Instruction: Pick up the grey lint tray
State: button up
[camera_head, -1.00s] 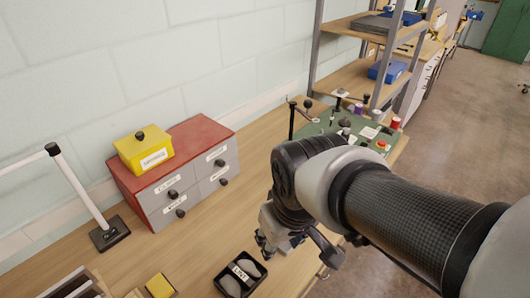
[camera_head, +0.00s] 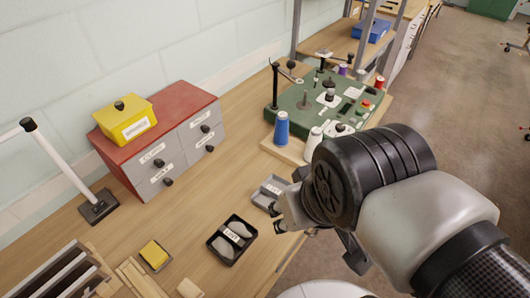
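A small grey tray (camera_head: 264,190) with a white label lies on the bench in the middle of the view; its label is too small to read surely. Its right end is partly hidden by my gripper (camera_head: 279,217). The gripper's fingertips are apart with nothing seen between them, just right of and in front of the grey tray; I cannot tell their height above the bench. A black tray (camera_head: 211,244) with a label that seems to read LINT and pale grey oval pieces inside lies to the lower left of the grey tray.
A green machine board (camera_head: 289,122) with spools and knobs stands behind, a blue spool (camera_head: 281,128) and a white one (camera_head: 313,143) in front of it. A red-topped grey drawer box (camera_head: 185,108) carries a yellow box (camera_head: 124,122). A yellow pad (camera_head: 154,254) lies lower left.

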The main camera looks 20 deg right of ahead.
aim_at(270, 190)
jog(key=i+l+u, duration=0.1)
jog(key=l+u, duration=0.25)
jog(key=i+l+u, duration=0.1)
jog(key=l+u, duration=0.5)
jog(key=u, duration=0.15)
